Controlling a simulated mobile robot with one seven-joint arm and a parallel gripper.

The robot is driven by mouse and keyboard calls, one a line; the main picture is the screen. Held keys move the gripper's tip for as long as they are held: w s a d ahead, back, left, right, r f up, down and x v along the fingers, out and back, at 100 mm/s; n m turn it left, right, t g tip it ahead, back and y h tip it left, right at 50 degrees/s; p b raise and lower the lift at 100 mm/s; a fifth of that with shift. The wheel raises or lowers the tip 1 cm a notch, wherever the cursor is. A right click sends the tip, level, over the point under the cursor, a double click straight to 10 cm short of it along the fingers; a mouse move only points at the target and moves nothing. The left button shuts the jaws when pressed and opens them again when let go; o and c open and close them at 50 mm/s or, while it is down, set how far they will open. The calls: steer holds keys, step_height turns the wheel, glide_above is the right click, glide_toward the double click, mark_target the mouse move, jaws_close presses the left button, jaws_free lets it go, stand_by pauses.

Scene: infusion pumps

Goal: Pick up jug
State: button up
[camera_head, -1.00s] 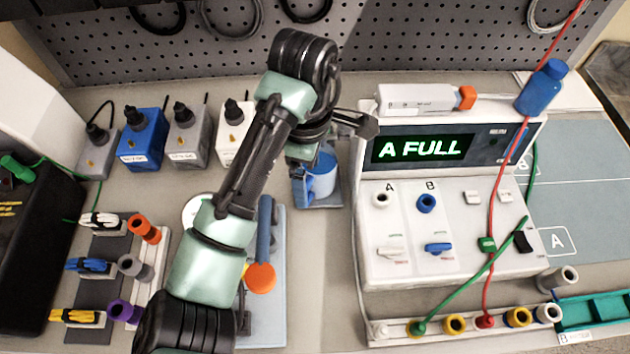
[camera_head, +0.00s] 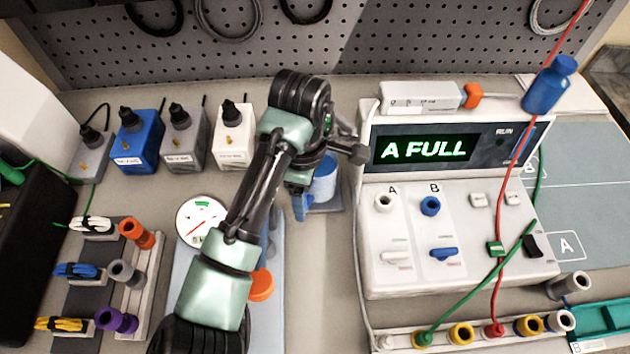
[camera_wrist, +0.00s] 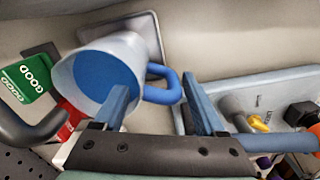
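The jug (camera_wrist: 98,78) has a pale outside, a blue inside and a blue loop handle (camera_wrist: 163,86). In the wrist view its mouth faces the camera, and it stands by a grey square pad (camera_wrist: 152,30). In the head view the jug (camera_head: 324,178) stands left of the pump console, partly hidden by my arm. My gripper (camera_wrist: 160,91) is open, with its two blue fingers apart. The handle shows between them in the wrist view. The left finger overlaps the jug's mouth; I cannot tell whether it is inside. The right finger is right of the handle.
The pump console (camera_head: 455,265) with the "A FULL" display stands close on the right. Blue, grey and white boxes (camera_head: 233,138) line the back left. A white round dial (camera_head: 200,216) and an orange disc (camera_head: 261,286) lie near my arm. A pegboard (camera_head: 400,45) closes the back.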

jaws_close()
steer(key=shift+r, duration=0.1)
steer(key=shift+r, duration=0.15)
